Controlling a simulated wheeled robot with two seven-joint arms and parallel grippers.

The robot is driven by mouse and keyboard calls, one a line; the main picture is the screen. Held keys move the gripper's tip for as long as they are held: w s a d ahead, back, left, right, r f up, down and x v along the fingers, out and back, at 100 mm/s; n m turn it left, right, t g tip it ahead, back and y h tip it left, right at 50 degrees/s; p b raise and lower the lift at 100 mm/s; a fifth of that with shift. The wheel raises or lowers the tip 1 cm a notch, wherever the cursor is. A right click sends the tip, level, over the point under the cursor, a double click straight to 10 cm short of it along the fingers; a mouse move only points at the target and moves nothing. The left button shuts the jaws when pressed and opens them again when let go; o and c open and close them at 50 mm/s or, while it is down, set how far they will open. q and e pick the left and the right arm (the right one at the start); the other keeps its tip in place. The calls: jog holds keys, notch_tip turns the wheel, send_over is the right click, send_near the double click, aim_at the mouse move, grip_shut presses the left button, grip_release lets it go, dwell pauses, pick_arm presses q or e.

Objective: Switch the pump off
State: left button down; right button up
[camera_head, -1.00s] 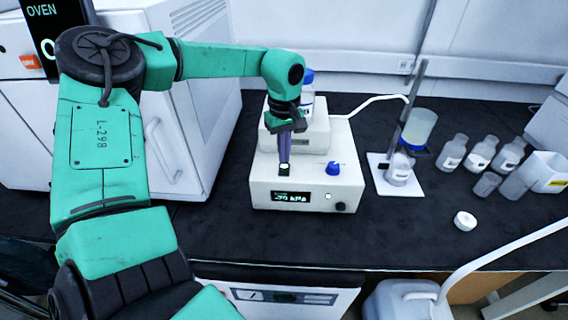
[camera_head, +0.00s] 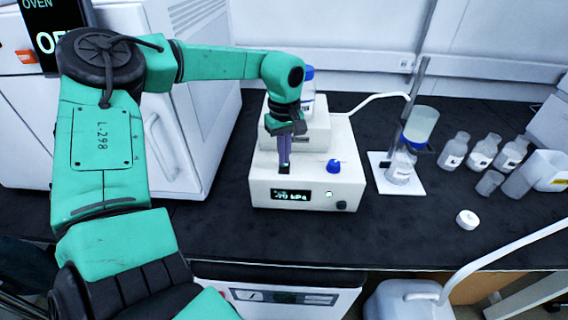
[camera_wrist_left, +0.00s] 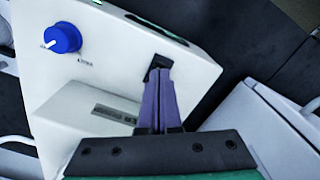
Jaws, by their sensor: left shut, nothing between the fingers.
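The pump (camera_head: 262,168) is a white box on the dark bench, with a blue knob (camera_head: 333,166) on its top and a lit display (camera_head: 291,195) on its front, reading about -10 kPa. My left gripper (camera_head: 284,165) is shut and empty, pointing down at the small dark switch (camera_head: 284,171) on the pump's top. In the left wrist view the shut purple fingers (camera_wrist_left: 158,75) reach the switch (camera_wrist_left: 157,62) and partly cover it; they appear to touch it. The blue knob (camera_wrist_left: 62,38) sits apart from them.
A filter stand (camera_head: 380,178) with a flask is right of the pump, joined by a white tube. Several bottles (camera_head: 482,151) and a white cap (camera_head: 467,219) are further right. A white oven (camera_head: 190,90) stands behind my left arm. The bench front is clear.

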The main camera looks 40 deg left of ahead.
pick_arm(q)
jog(key=shift+s+f+b, duration=0.1)
jog(key=shift+f+b, duration=0.35)
jog(key=shift+f, duration=0.1)
jog(key=shift+r, duration=0.1)
jog(key=shift+r+p, duration=2.45)
jog(key=shift+r, duration=1.05)
jog(key=shift+f, duration=0.1)
